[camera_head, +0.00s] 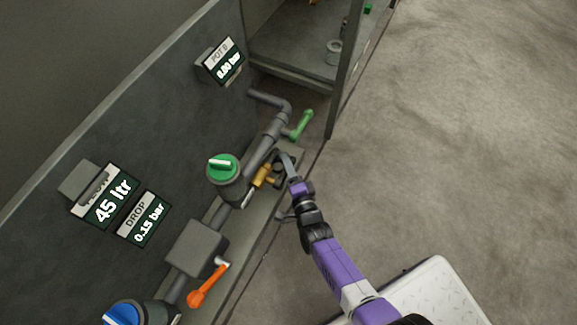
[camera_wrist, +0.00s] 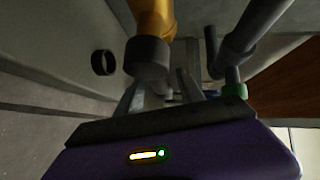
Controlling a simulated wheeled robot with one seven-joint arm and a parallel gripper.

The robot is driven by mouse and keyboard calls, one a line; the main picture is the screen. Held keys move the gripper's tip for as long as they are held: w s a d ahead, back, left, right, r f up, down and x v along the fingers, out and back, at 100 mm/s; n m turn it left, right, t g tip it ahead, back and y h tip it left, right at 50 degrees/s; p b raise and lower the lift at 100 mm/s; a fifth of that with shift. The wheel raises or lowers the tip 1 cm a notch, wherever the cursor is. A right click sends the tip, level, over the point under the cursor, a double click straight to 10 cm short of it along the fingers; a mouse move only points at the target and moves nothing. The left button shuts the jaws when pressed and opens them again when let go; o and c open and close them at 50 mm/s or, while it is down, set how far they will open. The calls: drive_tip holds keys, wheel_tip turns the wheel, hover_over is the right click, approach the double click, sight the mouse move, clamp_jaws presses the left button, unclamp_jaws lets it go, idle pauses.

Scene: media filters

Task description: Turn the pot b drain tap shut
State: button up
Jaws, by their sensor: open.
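A brass-yellow tap (camera_head: 263,175) sits low on the pipework beside the pot with the green knob (camera_head: 223,168). No label on the tap can be read. In the wrist view its yellow body (camera_wrist: 151,18) comes down from the top and ends in a dark grey round part (camera_wrist: 148,57). My gripper (camera_head: 284,163) is right beside the tap, just to its right in the head view. In the wrist view the gripper (camera_wrist: 158,92) is open, with its fingers below and beyond the grey part. Whether a finger touches the tap cannot be told.
A green lever (camera_head: 302,125) stands on the pipe above my gripper, and an orange lever (camera_head: 205,288) is lower left. A dark ring (camera_wrist: 103,62) shows in the wrist view. Floor to the right is clear.

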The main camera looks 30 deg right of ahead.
clamp_jaws()
idle(1.4)
